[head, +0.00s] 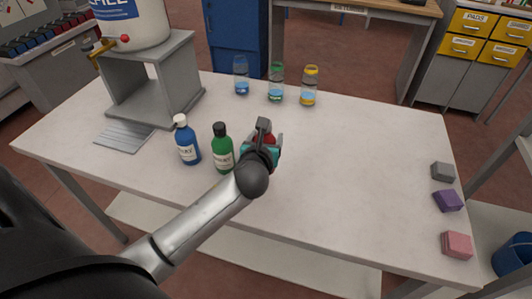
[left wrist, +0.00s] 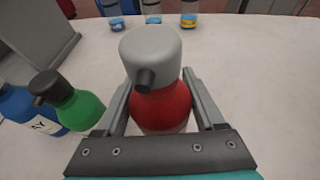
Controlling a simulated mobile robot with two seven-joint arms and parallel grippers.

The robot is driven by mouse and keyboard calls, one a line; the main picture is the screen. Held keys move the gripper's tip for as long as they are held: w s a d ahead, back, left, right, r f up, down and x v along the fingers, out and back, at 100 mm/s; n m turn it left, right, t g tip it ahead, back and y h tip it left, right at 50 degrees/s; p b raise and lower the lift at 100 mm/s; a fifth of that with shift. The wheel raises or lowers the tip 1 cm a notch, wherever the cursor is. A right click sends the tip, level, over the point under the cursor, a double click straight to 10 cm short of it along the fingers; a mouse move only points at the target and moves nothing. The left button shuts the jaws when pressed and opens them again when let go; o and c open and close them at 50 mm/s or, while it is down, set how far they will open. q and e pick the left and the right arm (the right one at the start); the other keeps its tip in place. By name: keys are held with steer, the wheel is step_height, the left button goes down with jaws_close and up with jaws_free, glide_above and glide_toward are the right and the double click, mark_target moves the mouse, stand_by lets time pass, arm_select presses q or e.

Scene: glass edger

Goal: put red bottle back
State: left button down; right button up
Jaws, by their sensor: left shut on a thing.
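The red bottle (left wrist: 160,106) has a grey pump cap and stands between the fingers of my left gripper (left wrist: 158,110) in the left wrist view. My left gripper is shut on it. In the head view my left gripper (head: 264,142) hides most of the red bottle (head: 268,138), so I cannot tell whether its base touches the table. A green bottle (head: 222,153) with a dark cap stands just left of the gripper. A blue bottle (head: 188,146) with a white cap stands left of the green one. My right gripper is not in view.
Three small jars (head: 276,87) stand at the back of the white table (head: 350,170). A grey stand (head: 160,85) with a white tank is at the back left. Several blocks (head: 447,201) line the right edge. The table right of the gripper is clear.

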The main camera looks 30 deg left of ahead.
arm_select(q)
step_height(320, 180, down, 4)
steer(key=shift+f+b, duration=0.15)
steer(key=shift+b, duration=0.65)
jaws_free()
steer(key=shift+f, duration=0.1)
steer(key=shift+s, duration=0.1)
steer(key=p+v, duration=0.2)
steer(key=v, duration=1)
